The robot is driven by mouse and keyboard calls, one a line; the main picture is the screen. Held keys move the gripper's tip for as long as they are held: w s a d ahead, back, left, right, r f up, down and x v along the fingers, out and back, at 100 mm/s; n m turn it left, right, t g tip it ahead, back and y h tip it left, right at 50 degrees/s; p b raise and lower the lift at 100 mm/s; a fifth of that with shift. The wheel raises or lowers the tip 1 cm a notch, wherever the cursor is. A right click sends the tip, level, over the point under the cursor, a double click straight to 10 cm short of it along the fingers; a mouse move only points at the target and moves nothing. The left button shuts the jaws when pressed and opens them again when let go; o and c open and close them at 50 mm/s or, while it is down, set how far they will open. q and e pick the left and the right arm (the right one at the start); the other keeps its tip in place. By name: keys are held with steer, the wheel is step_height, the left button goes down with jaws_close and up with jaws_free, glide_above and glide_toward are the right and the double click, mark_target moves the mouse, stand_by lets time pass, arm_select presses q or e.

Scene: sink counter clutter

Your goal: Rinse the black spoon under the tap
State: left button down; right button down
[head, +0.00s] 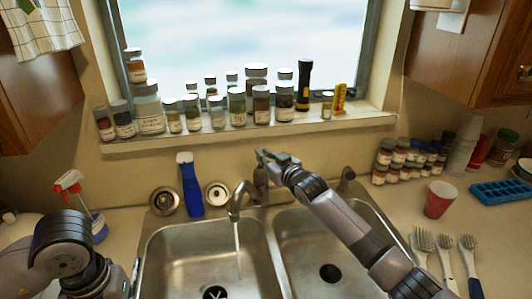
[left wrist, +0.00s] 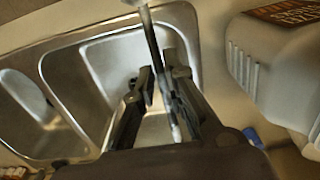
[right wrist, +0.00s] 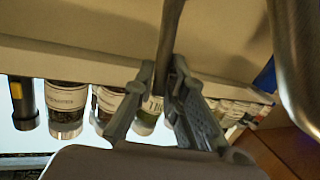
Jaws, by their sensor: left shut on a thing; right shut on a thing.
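The tap (head: 236,200) stands behind the double sink, and a thin stream of water (head: 237,240) falls from it into the left basin (head: 190,255). My right gripper (head: 262,158) is at the tap's lever. In the right wrist view its fingers (right wrist: 165,85) are shut on the grey lever (right wrist: 170,35). In the left wrist view my left gripper (left wrist: 160,85) is shut on a thin, greyish handle (left wrist: 150,30), apparently the black spoon. Its bowl cannot be made out. In the head view my left arm is at the lower left, and the spoon cannot be seen clearly.
A blue-handled scraper (head: 190,185) leans behind the left basin. A spray bottle (head: 72,190) stands at the left. Jars and a torch (head: 303,85) line the sill. A red cup (head: 439,200), blue tray (head: 500,190) and several utensils (head: 445,245) lie right of the sink.

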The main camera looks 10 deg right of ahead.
arm_select(q)
steer(key=shift+r+p, duration=0.35)
steer(key=shift+r, duration=0.55)
arm_select(e)
steer(key=shift+w+d+r+g, duration=0.1)
steer(key=shift+w+r+g, duration=0.25)
steer(key=shift+r, duration=0.15)
arm_select(q)
steer(key=shift+r, duration=0.15)
arm_select(e)
steer(key=shift+w+f, duration=0.15)
steer(key=shift+f, duration=0.05)
arm_select(q)
steer(key=shift+d, duration=0.1)
arm_select(e)
steer(key=c, duration=1.6)
jaws_free()
steer(key=shift+f, duration=0.1)
steer(key=shift+g, duration=0.25)
